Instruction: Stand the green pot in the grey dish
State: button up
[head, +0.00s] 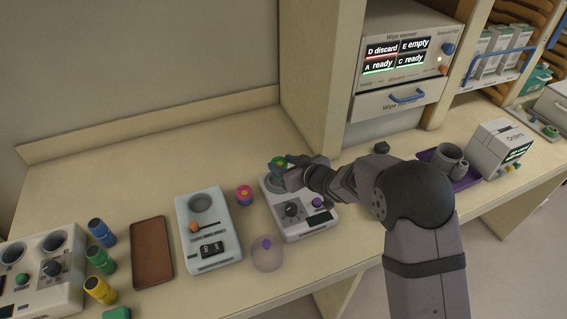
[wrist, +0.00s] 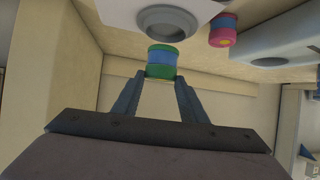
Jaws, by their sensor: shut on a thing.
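The green pot (head: 279,162), with a blue band, is held between the fingertips of my gripper (head: 287,166). In the wrist view the pot (wrist: 163,62) sits at the tips of my gripper (wrist: 161,82), which is shut on it. A round grey dish (wrist: 170,20) on a white device is right beside the pot in that view. In the head view the dish is mostly hidden behind the pot and my gripper, at the device's back end. Whether the pot touches the dish cannot be told.
The white device (head: 318,222) has a dark knob and a small screen. A pink pot (head: 244,195) stands left of it, beside another white device (head: 222,246) with a round well. A clear dome (head: 267,258) stands in front. A brown tray (head: 152,254) lies further left.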

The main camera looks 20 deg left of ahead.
jog(key=shift+f+b, duration=0.85)
jog(key=shift+f, duration=0.45)
jog(key=shift+f, duration=0.65)
dwell(1.1)
jog(key=o, duration=0.8)
jog(key=shift+r, duration=0.1)
jog(key=p+v, duration=0.4)
jog(key=v, duration=0.7)
dwell(0.7)
